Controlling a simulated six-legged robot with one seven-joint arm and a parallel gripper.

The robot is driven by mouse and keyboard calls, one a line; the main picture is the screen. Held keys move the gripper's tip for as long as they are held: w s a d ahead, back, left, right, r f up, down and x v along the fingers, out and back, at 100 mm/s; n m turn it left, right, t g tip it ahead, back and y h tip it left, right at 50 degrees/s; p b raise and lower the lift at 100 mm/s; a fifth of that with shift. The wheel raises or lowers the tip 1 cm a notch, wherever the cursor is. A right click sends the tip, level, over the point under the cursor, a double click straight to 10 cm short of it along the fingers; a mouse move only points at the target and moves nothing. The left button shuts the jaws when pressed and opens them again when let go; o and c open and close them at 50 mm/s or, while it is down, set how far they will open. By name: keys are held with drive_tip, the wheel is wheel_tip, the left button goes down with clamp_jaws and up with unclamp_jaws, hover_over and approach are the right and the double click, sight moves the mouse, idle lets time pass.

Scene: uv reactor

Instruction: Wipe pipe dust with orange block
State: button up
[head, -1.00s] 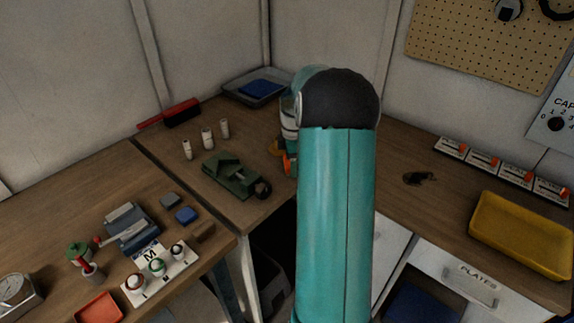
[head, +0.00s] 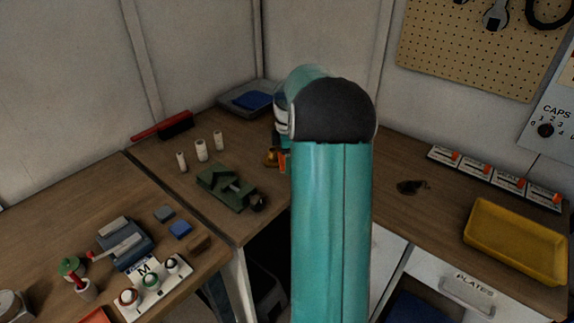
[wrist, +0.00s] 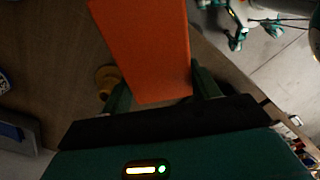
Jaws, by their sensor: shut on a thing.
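My gripper (wrist: 160,88) is shut on the orange block (wrist: 145,45), which stands out large between its two green fingers in the wrist view. In the head view my teal arm hides most of the gripper, and only a small orange part of the block (head: 283,161) shows at the arm's left edge. A small brass-yellow piece (head: 271,157), possibly part of the pipe, stands just left of it on the back table. A yellow round piece (wrist: 106,79) also shows beside the left finger in the wrist view. I cannot make out the pipe's full shape or any dust on it.
A green vise-like device (head: 228,187) and several white cylinders (head: 201,151) stand left of the arm. A grey tray (head: 232,104) lies in the back corner. A dark patch (head: 412,187) and a yellow tray (head: 517,243) are on the right counter. A dark gap separates the tables.

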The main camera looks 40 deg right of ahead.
drive_tip(key=shift+r, duration=0.4)
drive_tip(key=shift+r, duration=1.5)
